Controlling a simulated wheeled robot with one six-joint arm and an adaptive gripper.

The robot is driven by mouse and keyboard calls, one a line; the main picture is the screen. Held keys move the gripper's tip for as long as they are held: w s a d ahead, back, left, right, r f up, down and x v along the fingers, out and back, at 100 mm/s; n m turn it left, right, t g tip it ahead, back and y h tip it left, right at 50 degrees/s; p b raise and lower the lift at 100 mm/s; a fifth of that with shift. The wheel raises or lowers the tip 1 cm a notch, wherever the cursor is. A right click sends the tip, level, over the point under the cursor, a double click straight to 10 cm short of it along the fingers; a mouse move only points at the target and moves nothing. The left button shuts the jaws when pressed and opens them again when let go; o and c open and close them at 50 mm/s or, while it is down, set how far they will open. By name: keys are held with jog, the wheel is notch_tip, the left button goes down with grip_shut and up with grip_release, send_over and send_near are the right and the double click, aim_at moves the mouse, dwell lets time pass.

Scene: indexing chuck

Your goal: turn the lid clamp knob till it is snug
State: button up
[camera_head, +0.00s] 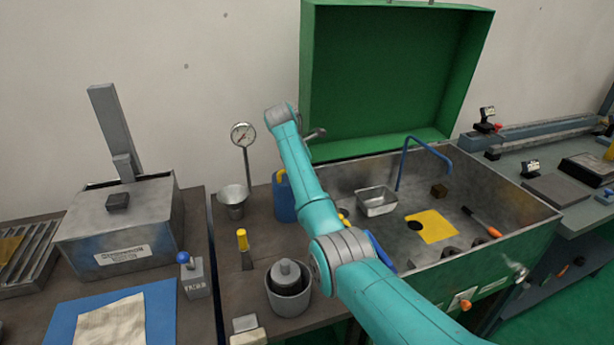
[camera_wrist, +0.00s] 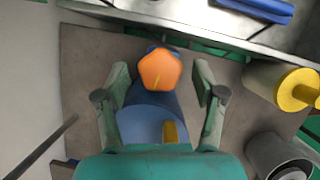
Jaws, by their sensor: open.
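An orange five-sided knob (camera_wrist: 160,70), which I take for the lid clamp knob, shows in the wrist view at the far end of a blue canister (camera_wrist: 143,122). A yellow piece (camera_wrist: 170,131) stands on the canister. My gripper (camera_wrist: 161,84) is open, with one finger on each side of the knob and a visible gap on both sides. In the head view the blue canister (camera_head: 283,202) is partly behind my arm. The knob and the gripper's fingertips cannot be made out there.
A dial gauge (camera_head: 244,134) on a post and a metal funnel cup (camera_head: 232,198) stand left of the canister. A grey pot (camera_head: 288,298) is nearer. The green-lidded metal basin (camera_head: 520,207) is right. In the wrist view a yellow-topped cylinder (camera_wrist: 298,88) is at right.

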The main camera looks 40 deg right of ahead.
jog(key=c, duration=1.1)
jog(key=shift+m+g, duration=0.3)
jog(key=shift+m, duration=0.4)
jog(key=shift+c, duration=0.2)
jog(key=o, duration=1.1)
jog(key=shift+o, duration=0.2)
jog(key=shift+v, duration=3.75)
